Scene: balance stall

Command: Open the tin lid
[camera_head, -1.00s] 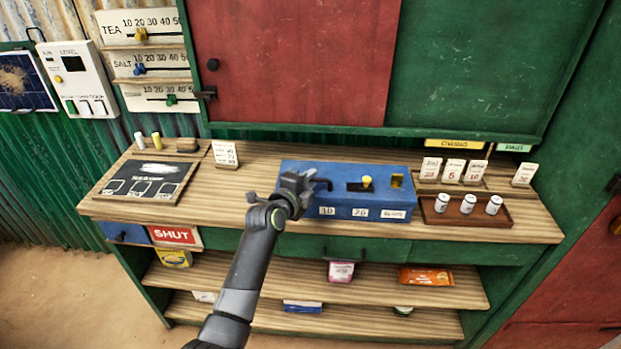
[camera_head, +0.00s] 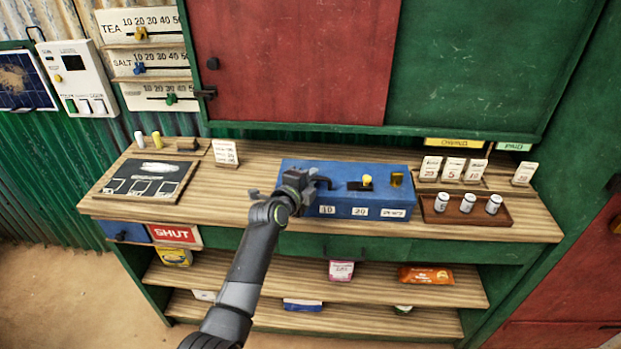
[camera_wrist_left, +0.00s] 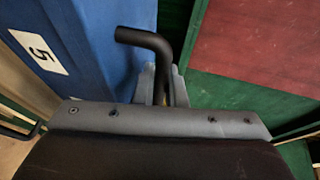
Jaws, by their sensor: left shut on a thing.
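The blue tin (camera_head: 350,207) is a long box on the counter with number labels along its front. Its top looks closed and carries a yellow knob (camera_head: 367,180) in a dark slot and a brass-coloured piece (camera_head: 397,179) at the right. A black bent handle (camera_wrist_left: 148,38) stands out near the tin's left end; it also shows in the head view (camera_head: 325,182). My left gripper (camera_wrist_left: 163,88) is shut on this handle, with its fingers on both sides of the bar. The gripper and wrist hide the tin's left front corner and the 5 label in the head view. My right gripper is not in view.
A brown tray (camera_head: 470,216) with three small cans stands right of the tin. Price cards (camera_head: 454,170) stand behind it. Closed shutters rise behind the counter.

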